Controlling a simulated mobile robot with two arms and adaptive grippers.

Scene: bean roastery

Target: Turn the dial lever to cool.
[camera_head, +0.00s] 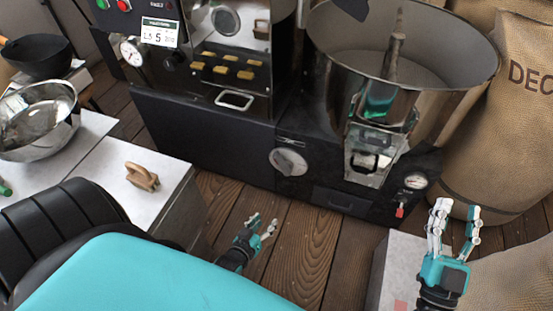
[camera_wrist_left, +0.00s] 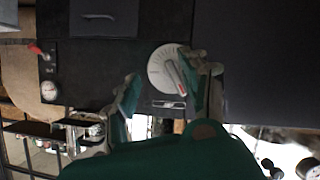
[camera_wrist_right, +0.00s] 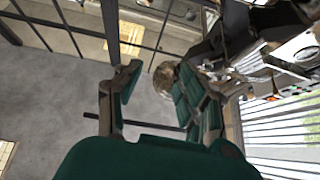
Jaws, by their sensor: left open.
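The dial (camera_head: 288,161) is a round pale plate with a grey lever on the dark front panel of the machine. It also shows in the left wrist view (camera_wrist_left: 159,73), with its red-grey lever (camera_wrist_left: 177,77) slanted. The marks on the plate are too small to read. My left gripper (camera_head: 263,223) is open and empty, below and in front of the dial, apart from it. In the left wrist view the dial shows between its spread fingers. My right gripper (camera_head: 454,215) is open and empty at the lower right.
A round steel cooling bin (camera_head: 455,92) stands above the panel, with a chute (camera_head: 368,160) right of the dial. Burlap sacks (camera_head: 510,120) stand at the right. A white counter with a wooden-handled block (camera_head: 142,178) and bowls is at the left. The floor before the panel is free.

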